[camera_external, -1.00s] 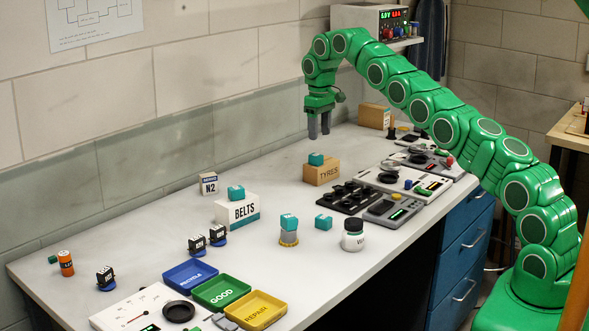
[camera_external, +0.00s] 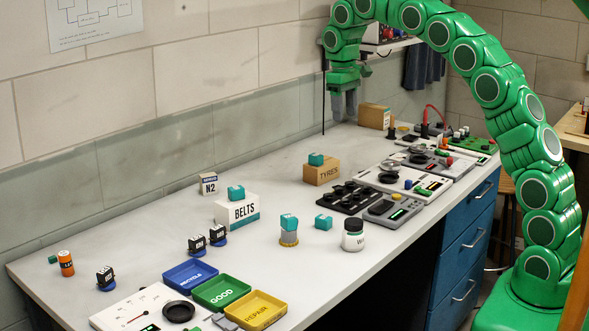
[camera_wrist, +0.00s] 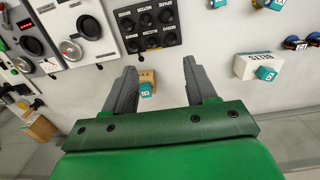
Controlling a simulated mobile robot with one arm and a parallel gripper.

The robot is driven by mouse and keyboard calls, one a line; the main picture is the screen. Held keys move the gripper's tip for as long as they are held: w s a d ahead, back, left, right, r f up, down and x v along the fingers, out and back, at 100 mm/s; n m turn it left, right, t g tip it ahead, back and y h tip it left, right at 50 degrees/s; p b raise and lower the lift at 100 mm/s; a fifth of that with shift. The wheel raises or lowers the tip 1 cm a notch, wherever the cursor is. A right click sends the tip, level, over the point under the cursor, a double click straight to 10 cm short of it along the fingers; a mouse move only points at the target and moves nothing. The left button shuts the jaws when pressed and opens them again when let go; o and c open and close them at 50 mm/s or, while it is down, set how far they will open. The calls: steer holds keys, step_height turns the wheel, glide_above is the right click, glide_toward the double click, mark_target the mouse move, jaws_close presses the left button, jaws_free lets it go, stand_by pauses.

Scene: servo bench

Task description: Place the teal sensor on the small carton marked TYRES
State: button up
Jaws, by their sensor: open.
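A teal sensor (camera_external: 316,159) sits on top of the small brown carton marked TYRES (camera_external: 322,173) near the back of the bench. My gripper (camera_external: 344,108) is open and empty, raised above the bench behind and to the right of that carton, apart from it. In the wrist view the open fingers (camera_wrist: 160,84) frame the TYRES carton (camera_wrist: 147,76) with the teal sensor (camera_wrist: 146,89) on it, seen from above. Other teal sensors are on the white BELTS box (camera_external: 236,192), on a small round stand (camera_external: 289,222) and on the bench (camera_external: 323,222).
Blue, green and yellow trays (camera_external: 253,310) are at the front. A brown box (camera_external: 374,116) stands at the far end. The bench left of the TYRES carton is partly clear.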

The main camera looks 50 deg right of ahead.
steer(key=s+a+r, duration=0.1)
steer(key=s+a, duration=0.3)
steer(key=s, duration=0.8)
steer(key=s+a+r, duration=0.1)
steer(key=s+a, duration=0.2)
steer(key=s, duration=0.9)
steer(key=s+a+f, duration=0.1)
steer(key=s+f, duration=0.2)
steer(key=s, duration=0.9)
steer(key=s+a+f+g, duration=0.1)
steer(key=s+f, duration=0.3)
steer(key=s, duration=0.8)
steer(key=shift+s+a+f, duration=0.15)
steer(key=shift+s+a, duration=0.1)
steer(key=shift+a, duration=0.55)
